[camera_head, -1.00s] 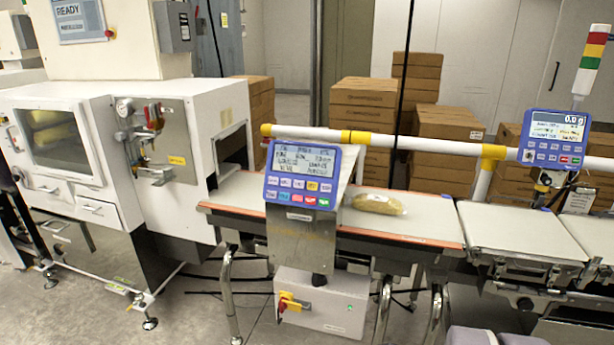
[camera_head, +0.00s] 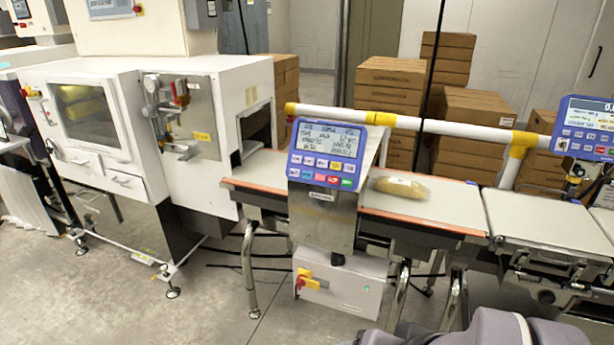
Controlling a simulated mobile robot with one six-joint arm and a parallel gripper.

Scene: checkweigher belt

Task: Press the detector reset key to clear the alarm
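The detector's blue control panel (camera_head: 326,156) stands upright in the middle of the view, with a lit text screen (camera_head: 330,143) above two rows of small keys. A second blue panel (camera_head: 585,130) is cut by the right edge. My grey arm (camera_head: 470,332) shows at the bottom right, apart from the panel. My gripper is not in view.
A filled bag (camera_head: 400,187) lies on the conveyor belt (camera_head: 450,203) right of the panel. A white rail (camera_head: 400,121) runs behind it. A white cabinet machine (camera_head: 140,130) stands left. Cardboard boxes (camera_head: 390,85) are stacked behind. The floor (camera_head: 215,318) in front is clear at left.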

